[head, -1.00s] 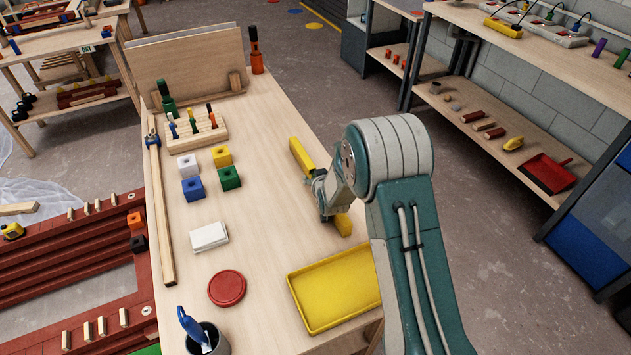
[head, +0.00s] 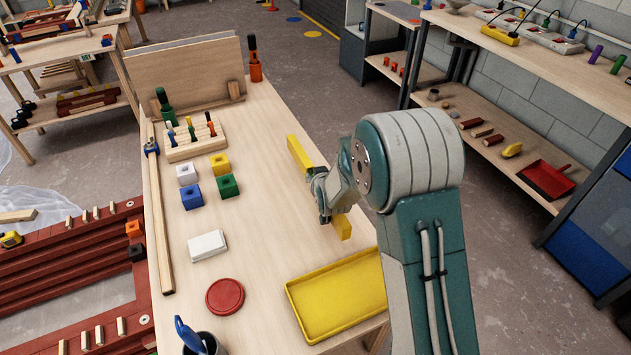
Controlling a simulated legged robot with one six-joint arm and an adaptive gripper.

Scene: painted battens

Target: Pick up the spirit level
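The spirit level is a long yellow bar (head: 301,155) over the right part of the workbench in the head view, slanting from upper left to lower right. My gripper (head: 325,207) is across its middle and appears shut on it. The gripper and wrist cover the bar's middle, and its two ends show on either side. The bar seems slightly above the bench top, though the gap is hard to judge. The fingertips are mostly hidden.
On the workbench (head: 260,250), a yellow tray (head: 340,295) lies close in front of the bar. Coloured blocks (head: 192,196), a white block (head: 207,244) and a red lid (head: 225,296) lie to the left. An upright wooden panel (head: 200,80) stands at the back.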

